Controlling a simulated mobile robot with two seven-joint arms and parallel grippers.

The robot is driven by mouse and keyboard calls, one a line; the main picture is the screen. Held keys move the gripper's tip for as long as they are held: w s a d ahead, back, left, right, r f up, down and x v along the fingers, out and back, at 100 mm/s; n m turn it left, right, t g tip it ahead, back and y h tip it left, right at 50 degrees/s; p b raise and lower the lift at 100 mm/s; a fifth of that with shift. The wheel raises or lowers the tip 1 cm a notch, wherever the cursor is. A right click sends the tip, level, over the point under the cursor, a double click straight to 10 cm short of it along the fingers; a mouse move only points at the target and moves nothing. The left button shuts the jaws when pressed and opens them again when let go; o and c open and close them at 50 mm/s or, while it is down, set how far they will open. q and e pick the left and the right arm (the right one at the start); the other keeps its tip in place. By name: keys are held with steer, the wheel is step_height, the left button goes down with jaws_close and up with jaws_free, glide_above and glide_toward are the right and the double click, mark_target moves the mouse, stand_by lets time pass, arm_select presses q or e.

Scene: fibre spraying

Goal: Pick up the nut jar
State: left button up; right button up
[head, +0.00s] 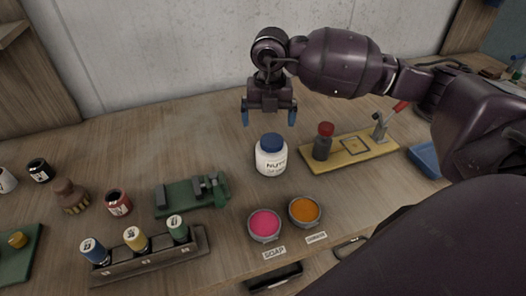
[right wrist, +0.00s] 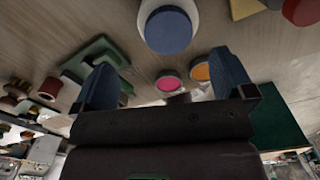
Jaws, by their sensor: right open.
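The nut jar (head: 271,160) is a white jar with a blue lid and dark lettering. It stands upright on the wooden bench in the middle of the head view. My right gripper (head: 269,117) is above and slightly behind the jar, pointing down, with its two blue fingertips apart and nothing between them. In the right wrist view the jar's blue lid (right wrist: 168,31) shows at the top, beyond the open fingers (right wrist: 168,85). The gripper and jar do not touch. My left gripper is not in view.
A yellow board (head: 350,151) with a dark red-capped bottle (head: 323,141) stands right of the jar. Pink (head: 264,224) and orange (head: 305,211) bowls sit in front. A green device (head: 191,194) and a bottle rack (head: 150,262) are at left. Bench behind the jar is clear.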

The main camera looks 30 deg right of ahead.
mark_target(271, 141)
steer(key=shift+s+d+f+m, duration=0.1)
steer(key=shift+s+d+m, duration=0.1)
steer(key=shift+s+m, duration=0.2)
step_height(271, 141, down, 5)
steer(key=shift+w+f, duration=0.1)
steer(key=shift+a+f, duration=0.1)
steer(key=shift+f, duration=0.6)
steer(key=f, duration=0.4)
steer(key=shift+s, duration=0.25)
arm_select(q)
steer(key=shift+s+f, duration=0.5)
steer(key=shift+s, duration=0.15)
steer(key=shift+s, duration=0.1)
arm_select(e)
steer(key=shift+c, duration=0.3)
steer(key=c, duration=0.7)
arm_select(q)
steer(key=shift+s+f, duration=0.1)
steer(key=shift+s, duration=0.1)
arm_select(e)
steer(key=shift+c, duration=0.5)
